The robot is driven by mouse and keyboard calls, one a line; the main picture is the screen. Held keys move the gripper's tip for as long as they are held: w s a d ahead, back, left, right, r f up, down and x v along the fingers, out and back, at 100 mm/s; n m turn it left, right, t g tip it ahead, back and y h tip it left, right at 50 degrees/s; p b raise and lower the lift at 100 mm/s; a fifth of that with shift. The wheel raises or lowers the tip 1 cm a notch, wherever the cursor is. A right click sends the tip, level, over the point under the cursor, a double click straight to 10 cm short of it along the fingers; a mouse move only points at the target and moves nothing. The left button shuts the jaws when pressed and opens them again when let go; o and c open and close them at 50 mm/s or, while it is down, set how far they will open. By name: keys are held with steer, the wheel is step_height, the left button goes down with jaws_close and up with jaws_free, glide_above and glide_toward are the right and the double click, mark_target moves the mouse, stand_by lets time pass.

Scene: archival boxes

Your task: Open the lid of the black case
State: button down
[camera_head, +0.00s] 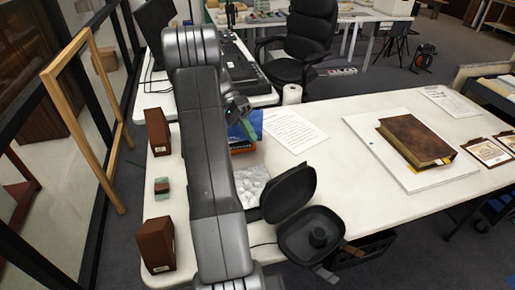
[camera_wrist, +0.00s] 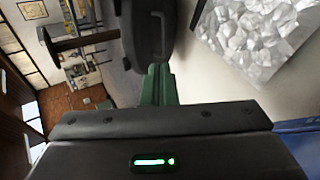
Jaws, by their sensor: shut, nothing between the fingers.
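The black case stands on the near edge of the white table in the head view. Its lid (camera_head: 289,192) is raised, tilted up and back from the round base (camera_head: 312,238), which has a round hub inside. A dark part with a handle-like loop, seemingly the case, shows at the top of the wrist view (camera_wrist: 150,30). My gripper (camera_head: 250,131) has green fingers and is over the table behind the case, apart from it in the head view. The fingers (camera_wrist: 160,84) are together with nothing between them. My arm hides part of the table left of the case.
A crumpled silvery sheet (camera_head: 250,184) lies left of the case, with a blue book (camera_head: 251,121) behind it. Brown boxes (camera_head: 157,243) stand at the left edge. A large brown book (camera_head: 414,140) lies on a white board at right. The table between is mostly clear.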

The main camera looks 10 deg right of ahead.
mark_target(282, 188)
steer(key=s+d+n+t+y, duration=0.2)
steer(key=s+n+t+y, duration=0.5)
steer(key=n, duration=1)
steer(key=f+h, duration=0.1)
steer(key=f, duration=0.2)
steer(key=f+t, duration=0.1)
steer(key=f, duration=0.2)
steer(key=f+h, duration=0.1)
steer(key=f, duration=0.2)
steer(key=shift+w+d+f+t+h, duration=0.2)
steer(key=shift+f+t+h, duration=0.1)
steer(key=shift+f+t, duration=0.1)
steer(key=s, duration=0.1)
steer(key=s+d+r, duration=0.1)
steer(key=s+r, duration=0.1)
steer(key=shift+s+d, duration=0.15)
steer(key=shift+d, duration=0.1)
